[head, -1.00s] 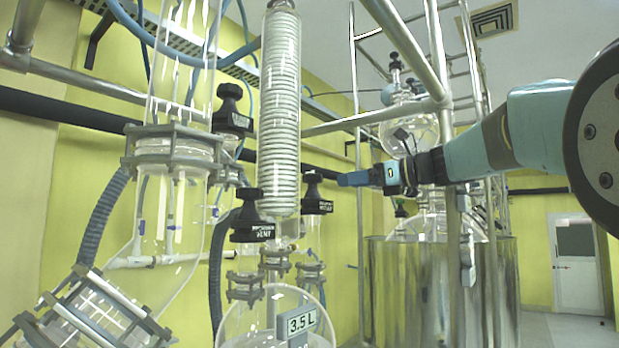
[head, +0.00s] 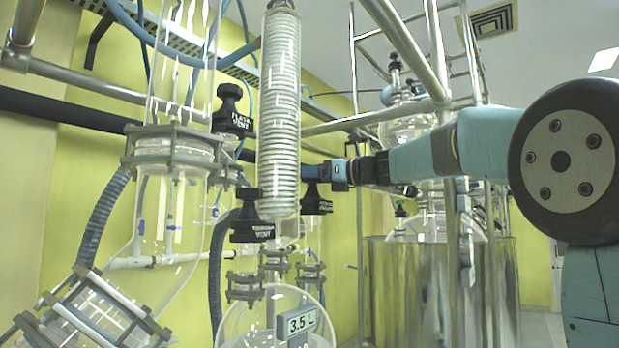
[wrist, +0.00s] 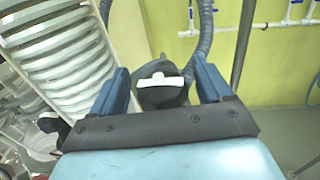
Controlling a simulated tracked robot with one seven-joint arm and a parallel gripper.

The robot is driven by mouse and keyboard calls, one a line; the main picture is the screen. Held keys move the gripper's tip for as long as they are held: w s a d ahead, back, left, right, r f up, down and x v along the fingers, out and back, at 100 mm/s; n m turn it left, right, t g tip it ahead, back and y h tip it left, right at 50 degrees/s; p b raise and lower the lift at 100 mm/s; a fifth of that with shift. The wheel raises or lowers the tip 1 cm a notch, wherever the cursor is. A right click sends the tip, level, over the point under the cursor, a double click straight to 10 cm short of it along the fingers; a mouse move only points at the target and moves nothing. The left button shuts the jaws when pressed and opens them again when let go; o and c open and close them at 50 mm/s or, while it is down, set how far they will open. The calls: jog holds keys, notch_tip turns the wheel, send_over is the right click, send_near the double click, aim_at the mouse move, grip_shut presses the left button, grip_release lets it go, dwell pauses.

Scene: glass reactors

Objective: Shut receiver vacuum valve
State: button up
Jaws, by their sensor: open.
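Three black valve knobs show in the head view. The upper left one (head: 232,112) has a label that seems to read flask vent. The lower middle one (head: 250,218) has a label ending in vent. The right one (head: 316,202) has a label too small to read; it is probably the receiver vacuum valve. My gripper (head: 308,172) is at the top of this right knob, partly hiding it. In the wrist view my gripper (wrist: 163,85) is open, and a black knob with a white bar on top (wrist: 160,88) lies between its blue fingers. I cannot tell whether they touch it.
A glass condenser with a white coil (head: 281,110) stands just left of my gripper, close to the left finger in the wrist view. Metal frame bars (head: 360,240) and a steel vessel (head: 415,290) stand to the right. A glass flask marked 3.5 L (head: 262,322) sits below.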

jog(key=shift+x, duration=0.8)
jog(key=c, duration=0.9)
jog(key=shift+d, duration=0.35)
jog(key=shift+c, duration=0.3)
jog(key=shift+s+a, duration=0.1)
jog(key=shift+a, duration=0.15)
jog(key=shift+m+t+h, duration=0.4)
jog(key=shift+t, duration=0.1)
jog(key=m+t+h, duration=0.2)
jog(key=shift+r+t, duration=0.1)
jog(key=shift+t, duration=0.3)
jog(key=shift+w+d+m+t+h, duration=0.1)
jog(key=shift+w+m+t+h, duration=0.1)
jog(key=shift+m+t+h, duration=0.7)
jog(key=shift+w+d+m+t+h, duration=0.15)
jog(key=shift+m+t+h, duration=0.55)
jog(key=shift+h, duration=0.4)
jog(key=shift+w+d+m+t+h, duration=0.1)
jog(key=shift+m+t+h, duration=0.4)
jog(key=shift+m+h, duration=0.65)
